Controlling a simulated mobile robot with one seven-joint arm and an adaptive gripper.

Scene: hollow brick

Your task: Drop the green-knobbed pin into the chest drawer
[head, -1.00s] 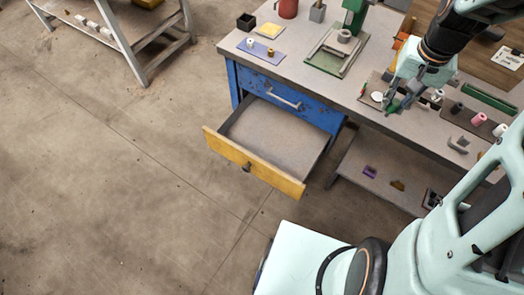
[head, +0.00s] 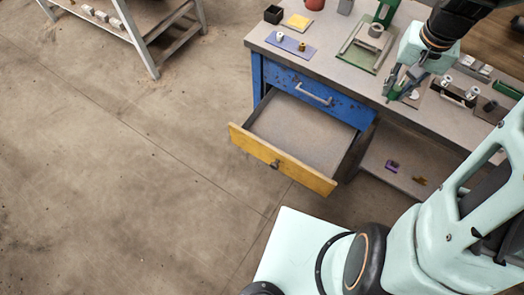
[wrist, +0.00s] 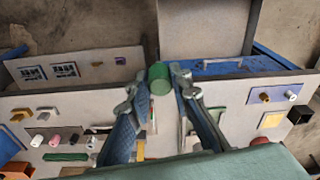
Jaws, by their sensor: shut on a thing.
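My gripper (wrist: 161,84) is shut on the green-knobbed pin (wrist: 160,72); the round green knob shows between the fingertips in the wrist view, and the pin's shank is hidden. In the head view my gripper (head: 398,94) is above the bench, near its front edge, to the right of the drawer. The chest drawer (head: 278,160) has a yellow front with a dark knob and is pulled open below a shut blue drawer (head: 308,88). Its visible floor is empty. In the wrist view the open drawer (wrist: 205,28) lies beyond the fingertips, at the top.
The bench top (head: 345,80) carries a blue mat (head: 283,46) with two small knobbed pieces, a dark box (head: 273,14), a green-based fixture (head: 365,48) and several small parts at the right. A lower shelf (head: 375,160) holds small pieces. The floor left of the drawer is clear.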

